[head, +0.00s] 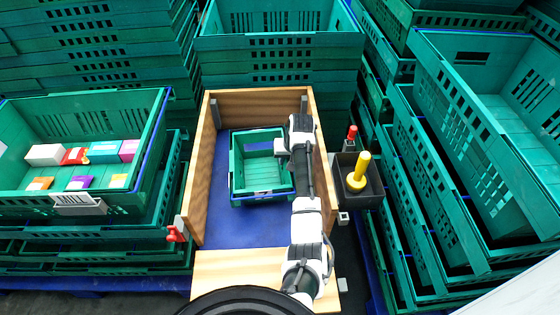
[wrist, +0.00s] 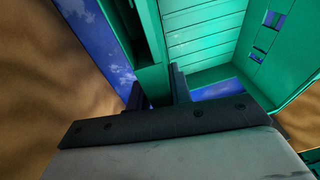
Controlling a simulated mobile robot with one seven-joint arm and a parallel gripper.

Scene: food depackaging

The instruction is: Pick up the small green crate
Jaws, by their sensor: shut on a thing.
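The small green crate (head: 262,187) is empty and sits in the wooden-walled bay, over its blue floor. My gripper (head: 284,152) is at the crate's right side in the head view, partly hidden by my own wrist. In the wrist view, the two dark fingers of my gripper (wrist: 159,88) are on either side of a green wall of the crate (wrist: 200,40), shut on it. The crate looks about level. I cannot tell whether its base touches the blue floor.
Wooden walls (head: 211,140) stand close on the left, back and right of the bay. Large green crates are stacked around it; the left one (head: 150,150) holds several small coloured boxes (head: 104,152). A black holder with a yellow-handled item (head: 358,170) is outside the right wall.

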